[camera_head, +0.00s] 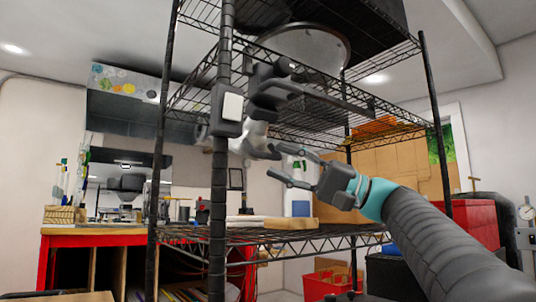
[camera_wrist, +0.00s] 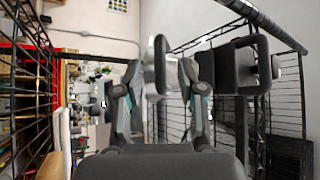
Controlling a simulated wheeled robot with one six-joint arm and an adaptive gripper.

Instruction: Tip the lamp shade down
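The lamp (camera_head: 275,90) is mounted at the dark shelf post, with a dark arm and a black box with a white face. A pale grey rounded part, apparently its shade (camera_head: 254,137), hangs just right of the post. My gripper (camera_head: 274,161) is open and empty, at the lower right of the shade with its fingers toward it. In the wrist view a pale shade-like part with a dark rim (camera_wrist: 160,66) shows between my two spread fingers (camera_wrist: 155,86). I cannot tell whether either finger touches it. Part of the shade is hidden behind the post and lamp parts.
The black wire shelving rack (camera_head: 219,200) surrounds the lamp, with shelves above and below. A metal bowl-like object (camera_head: 300,45) sits on the upper shelf. A white bottle (camera_head: 300,200) and cardboard (camera_head: 395,165) stand behind. A black loop-shaped part (camera_wrist: 257,65) is close right of my fingers.

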